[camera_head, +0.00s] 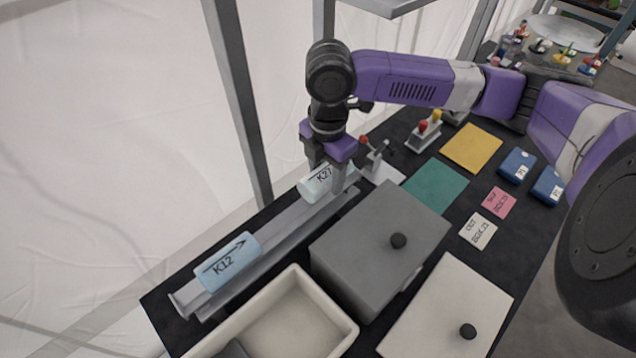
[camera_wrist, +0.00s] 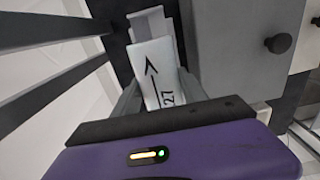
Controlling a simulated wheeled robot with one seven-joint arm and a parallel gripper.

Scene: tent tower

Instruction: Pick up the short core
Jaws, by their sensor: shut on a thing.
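A pale blue core marked K27 (camera_head: 315,186) is at the far end of the grey rail (camera_head: 285,228). My gripper (camera_head: 327,178) is over it with one finger on each side, shut on it. The K27 core also shows between the fingers in the wrist view (camera_wrist: 157,72), its arrow pointing away from my gripper. I cannot tell whether it rests on the rail or is just above it. A second pale blue core, marked K12 (camera_head: 228,262), lies at the near end of the rail. The fingers hide part of the K27 core.
A grey lidded box (camera_head: 365,240) stands close right of the rail. A cream tray (camera_head: 290,325) and a white knobbed lid (camera_head: 450,310) are nearer. A small stand with a red-topped lever (camera_head: 372,155) is just beyond my gripper. Dark tent poles (camera_head: 238,100) rise on the left.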

